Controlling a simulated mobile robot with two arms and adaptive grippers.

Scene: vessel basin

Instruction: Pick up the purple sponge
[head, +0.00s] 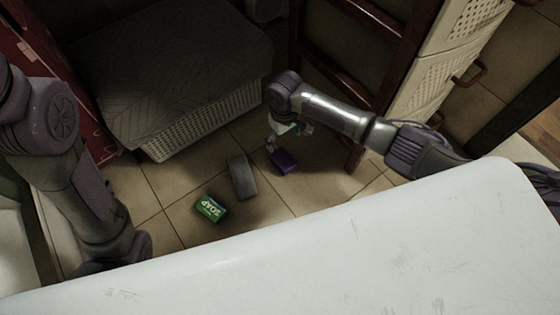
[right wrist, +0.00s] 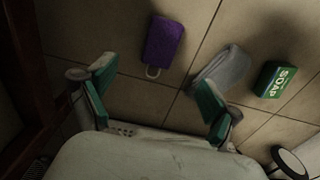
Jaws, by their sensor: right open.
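The purple sponge (head: 284,160) lies on the tiled floor, right of a grey cloth-like block. In the right wrist view the purple sponge (right wrist: 164,41) lies ahead of the fingers, with a small pale loop at its near end. My right gripper (head: 278,137) hangs just above and behind the sponge in the head view, partly hidden by its own wrist. In the right wrist view my right gripper (right wrist: 158,95) is open and empty, its green-padded fingers wide apart and not touching the sponge. My left arm shows at the left of the head view, but its gripper is hidden.
The grey block (head: 242,176) and a green soap box (head: 211,208) lie on the floor left of the sponge. A covered wicker basket (head: 203,122) stands behind. A dark wooden frame (head: 358,145) is close on the right. A white basin edge (head: 300,240) crosses the front.

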